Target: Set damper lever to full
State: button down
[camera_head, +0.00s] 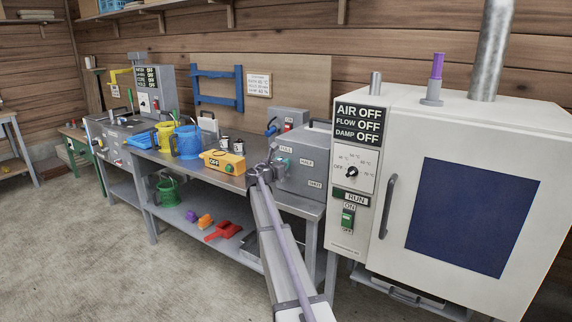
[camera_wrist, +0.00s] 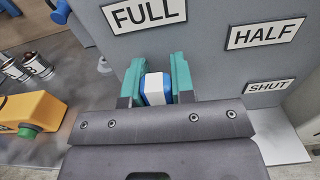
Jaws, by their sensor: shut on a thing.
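The grey damper box (camera_head: 318,140) stands at the right end of the metal bench. Its face carries a FULL label (camera_wrist: 145,14), a HALF label (camera_wrist: 268,33) and a SHUT label (camera_wrist: 268,87). The damper lever's knob (camera_wrist: 155,88) is blue with a white top in the wrist view. My gripper (camera_wrist: 158,76) is shut on it, with one teal finger on each side. The knob is just below the FULL label. In the head view my gripper (camera_head: 279,163) is at the box's front left, below FULL. The lever's shaft is hidden.
A yellow box (camera_head: 222,162) with a green knob stands to the left on the bench, with small metal cans (camera_wrist: 17,69) behind it. A white oven cabinet (camera_head: 463,120) stands close on the right; its panel reads DAMP OFF. Open floor lies at the front left.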

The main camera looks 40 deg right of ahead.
jog(key=c, duration=1)
grip_release()
jog(key=shift+o, duration=0.2)
jog(key=shift+a, duration=0.15)
jog(key=v, duration=1)
jog(key=shift+a, duration=0.25)
jog(key=shift+s+f, duration=0.1)
